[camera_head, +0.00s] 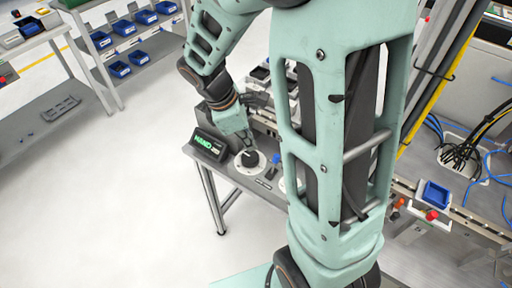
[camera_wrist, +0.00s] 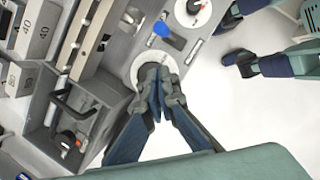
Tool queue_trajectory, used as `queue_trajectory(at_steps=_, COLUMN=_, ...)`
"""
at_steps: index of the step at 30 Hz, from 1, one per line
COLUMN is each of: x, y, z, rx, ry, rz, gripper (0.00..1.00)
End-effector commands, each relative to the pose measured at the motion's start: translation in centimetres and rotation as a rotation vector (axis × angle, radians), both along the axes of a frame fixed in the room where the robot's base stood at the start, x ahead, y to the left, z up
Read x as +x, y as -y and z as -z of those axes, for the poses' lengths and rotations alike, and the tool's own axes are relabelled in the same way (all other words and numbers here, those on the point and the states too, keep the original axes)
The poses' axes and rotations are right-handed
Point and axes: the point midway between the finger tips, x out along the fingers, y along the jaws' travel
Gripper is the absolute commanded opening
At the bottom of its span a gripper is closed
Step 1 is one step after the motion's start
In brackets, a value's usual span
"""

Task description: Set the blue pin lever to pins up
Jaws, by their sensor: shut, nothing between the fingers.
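The blue pin lever shows as a blue knob (camera_head: 276,158) on the grey bench panel, just right of my gripper. It also shows in the wrist view (camera_wrist: 161,29), beside a dark slot and beyond my fingertips. My gripper (camera_wrist: 159,75) is shut and empty, its two fingers together over a white round plate (camera_wrist: 146,60). In the head view my gripper (camera_head: 246,145) points down at this plate (camera_head: 247,170), which bears a black knob. The fingers hide the knob in the wrist view. My gripper is apart from the blue lever.
A second white dial (camera_wrist: 193,12) lies past the lever. A black box with green lettering (camera_head: 209,146) stands at the bench corner, left of my gripper. A grey tray with a black handle (camera_wrist: 72,110) is on the wrist view's left. Open floor lies left.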

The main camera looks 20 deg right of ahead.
Motion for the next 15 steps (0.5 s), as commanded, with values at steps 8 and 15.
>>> queue_trajectory(at_steps=8, x=1.4, y=0.2, z=-5.7, rx=0.001, ry=0.004, rz=0.003, gripper=0.0)
queue_trajectory(at_steps=15, x=1.8, y=0.3, z=-7.5, rx=0.0, ry=-0.001, rz=0.001, gripper=0.0)
